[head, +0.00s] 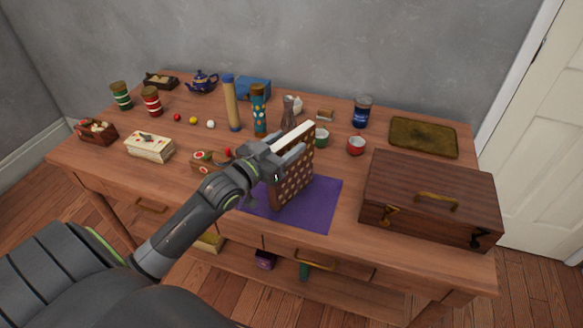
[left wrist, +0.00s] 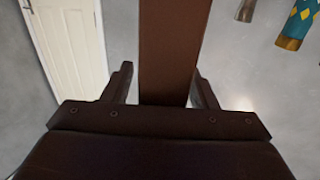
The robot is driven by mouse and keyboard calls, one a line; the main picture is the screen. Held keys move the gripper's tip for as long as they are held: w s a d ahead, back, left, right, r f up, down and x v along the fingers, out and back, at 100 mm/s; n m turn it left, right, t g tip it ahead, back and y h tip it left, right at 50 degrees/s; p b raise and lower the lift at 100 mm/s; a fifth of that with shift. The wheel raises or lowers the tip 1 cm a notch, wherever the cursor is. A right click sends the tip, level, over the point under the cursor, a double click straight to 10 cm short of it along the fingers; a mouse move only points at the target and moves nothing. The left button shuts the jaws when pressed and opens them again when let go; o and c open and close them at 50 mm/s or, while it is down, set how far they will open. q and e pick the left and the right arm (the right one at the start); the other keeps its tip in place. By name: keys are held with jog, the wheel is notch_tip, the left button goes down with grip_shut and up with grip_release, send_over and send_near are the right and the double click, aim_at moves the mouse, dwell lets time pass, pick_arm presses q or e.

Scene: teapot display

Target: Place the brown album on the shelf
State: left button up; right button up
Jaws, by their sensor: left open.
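The brown album (head: 294,184), with rows of pale dots on its cover and a cream top edge, stands upright on the purple mat (head: 322,205). My left gripper (head: 284,156) is at its upper part, jaws open. In the left wrist view the album's plain brown edge (left wrist: 168,50) lies between the two fingers of the left gripper (left wrist: 165,88), with a gap by the left finger; contact at the right finger is unclear. A lower shelf shows partly under the table, largely hidden by the tabletop and my arm. My right gripper is not in view.
A large wooden case (head: 430,195) stands to the right, a cream box (head: 149,147) to the left. A brown-green tray (head: 423,137) lies back right. Small items sit below the tabletop.

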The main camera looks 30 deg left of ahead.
pick_arm(q)
grip_shut()
jog(key=shift+r, duration=0.15)
dwell(0.4)
